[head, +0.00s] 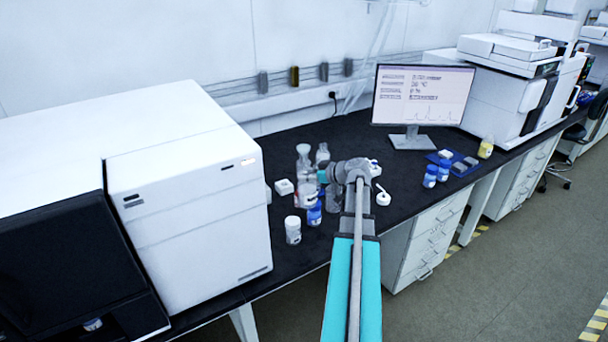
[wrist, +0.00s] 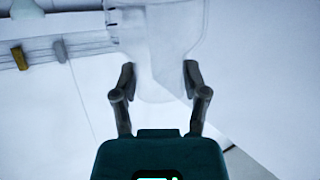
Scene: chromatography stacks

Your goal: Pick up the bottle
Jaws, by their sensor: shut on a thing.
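My gripper (wrist: 160,80) shows in the wrist view with its two fingers on either side of a clear, see-through bottle (wrist: 158,35). The fingers are shut on its narrower part, and its wide body fills the top of the view, cut off by the edge. In the head view my arm reaches over the black bench to a cluster of glassware, and my gripper (head: 323,176) is small there. I cannot tell in that view which clear vessel is held, or whether it is off the bench.
A large white instrument (head: 190,200) is at the left.

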